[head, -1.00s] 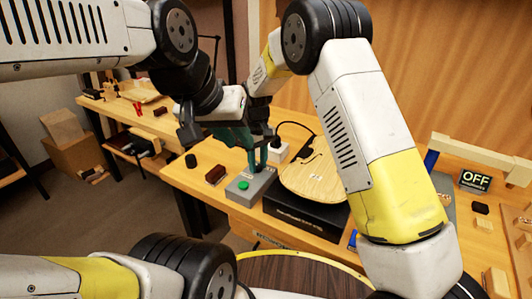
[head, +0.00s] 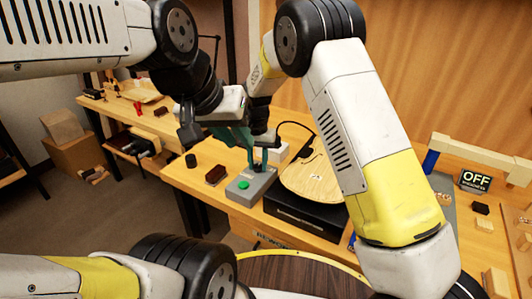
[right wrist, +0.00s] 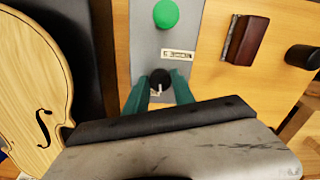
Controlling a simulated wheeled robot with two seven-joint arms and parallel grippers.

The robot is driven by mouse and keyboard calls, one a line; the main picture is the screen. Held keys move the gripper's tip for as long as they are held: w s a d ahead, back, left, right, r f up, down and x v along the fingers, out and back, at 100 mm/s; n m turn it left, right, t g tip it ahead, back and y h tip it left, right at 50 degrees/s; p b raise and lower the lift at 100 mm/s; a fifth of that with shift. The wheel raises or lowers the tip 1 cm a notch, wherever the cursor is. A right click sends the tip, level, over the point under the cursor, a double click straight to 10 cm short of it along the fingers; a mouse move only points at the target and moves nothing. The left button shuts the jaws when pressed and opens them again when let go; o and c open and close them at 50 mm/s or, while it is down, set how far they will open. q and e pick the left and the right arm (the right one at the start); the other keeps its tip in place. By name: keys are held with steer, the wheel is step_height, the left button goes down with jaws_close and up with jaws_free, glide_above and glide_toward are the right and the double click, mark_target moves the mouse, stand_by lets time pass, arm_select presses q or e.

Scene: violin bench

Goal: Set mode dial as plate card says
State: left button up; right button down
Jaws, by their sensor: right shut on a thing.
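The mode dial (right wrist: 160,78) is a small black knob with a white mark, on a grey control box (right wrist: 150,35). In the right wrist view the white mark is toward the bottom of the knob. The box (head: 240,190) also shows in the head view. My right gripper (right wrist: 160,90) has its teal fingers on either side of the dial, shut on it. A small label (right wrist: 178,55) beside the dial is too small to read. My left gripper (head: 189,128) is above and left of the box; its jaw opening is unclear. I cannot make out a plate card.
A pale violin plate (head: 312,180) lies on a black stand (head: 300,215) right of the control box. The box has a green button (right wrist: 166,13). A brown block (head: 216,174) and black cylinder (head: 190,160) stand to its left. A display (head: 476,180) reads OFF.

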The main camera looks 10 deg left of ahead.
mark_target(258, 166)
steer(key=shift+m, duration=0.6)
steer(key=c, duration=1.1)
jaws_free()
steer(key=shift+o, duration=0.2)
step_height(258, 166, up, 8)
steer(key=shift+f, duration=0.25)
steer(key=shift+r, duration=0.2)
